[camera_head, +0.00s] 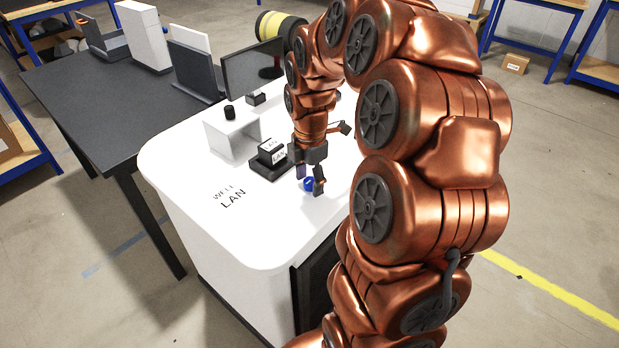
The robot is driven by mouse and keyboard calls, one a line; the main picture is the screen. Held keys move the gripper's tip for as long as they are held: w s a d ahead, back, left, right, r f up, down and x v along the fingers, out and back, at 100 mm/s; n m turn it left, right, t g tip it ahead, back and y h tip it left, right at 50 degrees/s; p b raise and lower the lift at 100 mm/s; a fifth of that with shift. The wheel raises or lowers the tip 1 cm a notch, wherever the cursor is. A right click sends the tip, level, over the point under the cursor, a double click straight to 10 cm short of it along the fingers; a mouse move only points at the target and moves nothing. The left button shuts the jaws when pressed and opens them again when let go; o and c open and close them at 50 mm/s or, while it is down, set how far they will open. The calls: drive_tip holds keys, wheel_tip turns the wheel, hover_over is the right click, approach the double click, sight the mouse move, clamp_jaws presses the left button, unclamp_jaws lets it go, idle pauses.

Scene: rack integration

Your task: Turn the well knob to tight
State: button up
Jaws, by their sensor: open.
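A small round blue knob (308,185) sits on the white worktop (185,160), near its front right part. My gripper (310,180) points down over the blue knob, with one finger on each side of it. The fingers are apart, and whether they touch the knob cannot be told. The right finger partly hides the knob, so its turn position cannot be read. The worktop bears the printed words "WELL" and "LAN" to the left. A black knob-like piece (230,112) stands on a white box (225,135) farther back.
A black block with white "LAN" labels (270,153) stands on a dark base just left of my gripper. A dark monitor (252,68) and a yellow-black spool (281,28) are behind. A dark table (80,95) adjoins on the left. The worktop's front left is clear.

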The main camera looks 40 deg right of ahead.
clamp_jaws()
idle(0.5)
